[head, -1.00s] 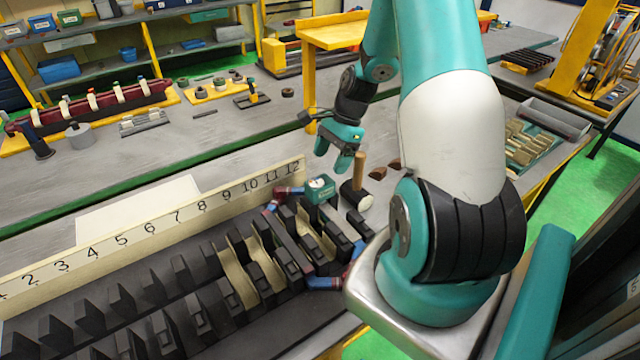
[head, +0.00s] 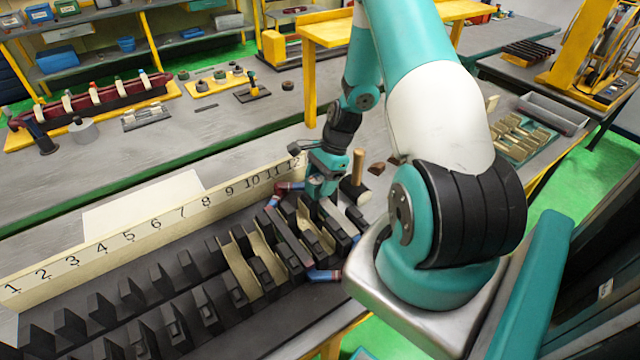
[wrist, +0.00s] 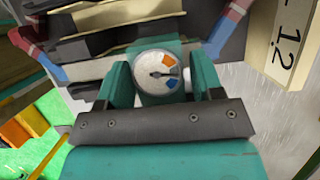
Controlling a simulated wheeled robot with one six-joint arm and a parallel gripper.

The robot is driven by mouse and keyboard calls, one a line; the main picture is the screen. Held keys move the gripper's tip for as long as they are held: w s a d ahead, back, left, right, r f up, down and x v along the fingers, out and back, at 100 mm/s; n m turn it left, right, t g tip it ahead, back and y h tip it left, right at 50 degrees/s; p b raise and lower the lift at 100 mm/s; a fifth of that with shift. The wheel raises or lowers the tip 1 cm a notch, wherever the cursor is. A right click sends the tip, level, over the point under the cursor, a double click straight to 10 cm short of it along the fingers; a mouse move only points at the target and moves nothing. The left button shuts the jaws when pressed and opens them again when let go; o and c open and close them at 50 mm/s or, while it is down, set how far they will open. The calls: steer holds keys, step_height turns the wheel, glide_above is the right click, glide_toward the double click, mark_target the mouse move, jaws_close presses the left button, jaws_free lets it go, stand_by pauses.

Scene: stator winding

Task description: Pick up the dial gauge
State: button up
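The dial gauge (wrist: 157,73) has a teal body and a round white face with a dark needle and orange and blue marks. In the wrist view it sits between the two fingers of my gripper (wrist: 164,82). The fingers stand apart, one on each side of it, and I see no clear grip on it. In the head view my gripper (head: 324,180) is down at the gauge's place near the number 12 end of the slotted stator, and it hides the gauge there.
The dark slotted stator (head: 180,290) has a numbered cream strip (head: 130,238) along its back. A wooden-handled mallet (head: 357,175) stands just right of my gripper. Red and blue coil ends (head: 322,275) lie close by.

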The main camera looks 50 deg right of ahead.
steer(key=c, duration=0.7)
steer(key=shift+o, duration=0.2)
steer(key=shift+r, duration=0.15)
step_height(320, 180, up, 19)
steer(key=b, duration=0.4)
step_height(320, 180, up, 6)
steer(key=p, duration=0.6)
glide_above(320, 178)
